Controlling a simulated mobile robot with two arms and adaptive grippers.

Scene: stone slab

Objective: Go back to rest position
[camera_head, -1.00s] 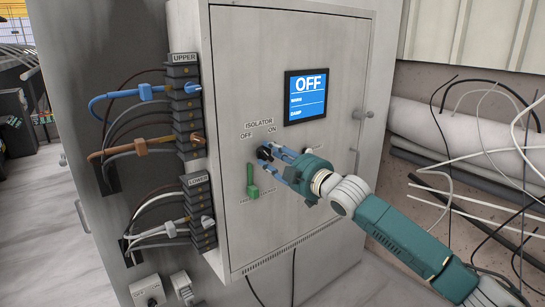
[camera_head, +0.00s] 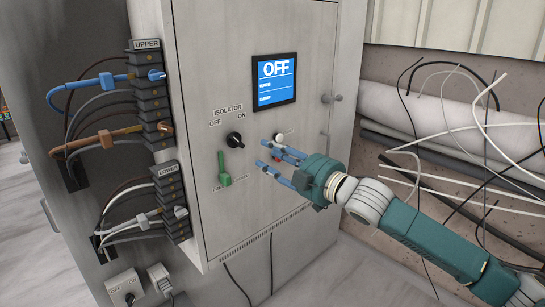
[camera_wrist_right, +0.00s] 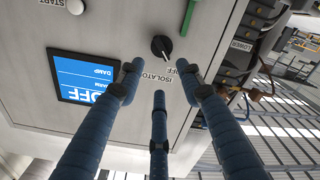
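My right gripper (camera_head: 278,160) stands in front of the cabinet door, to the right of the black isolator knob (camera_head: 235,140) and apart from it. Its blue fingers are spread and empty. In the right wrist view the fingers (camera_wrist_right: 160,95) are apart with nothing between them, and the knob (camera_wrist_right: 161,46) shows beyond them. The screen (camera_head: 275,82) reads OFF. A green lever (camera_head: 223,170) sits below the knob. My left gripper is not in view.
The grey cabinet (camera_head: 290,215) carries upper terminal blocks (camera_head: 150,100) and lower ones (camera_head: 172,200) with cables on its left side. A door handle (camera_head: 332,98) sticks out at right. Pipes (camera_head: 430,115) and loose wires fill the right side.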

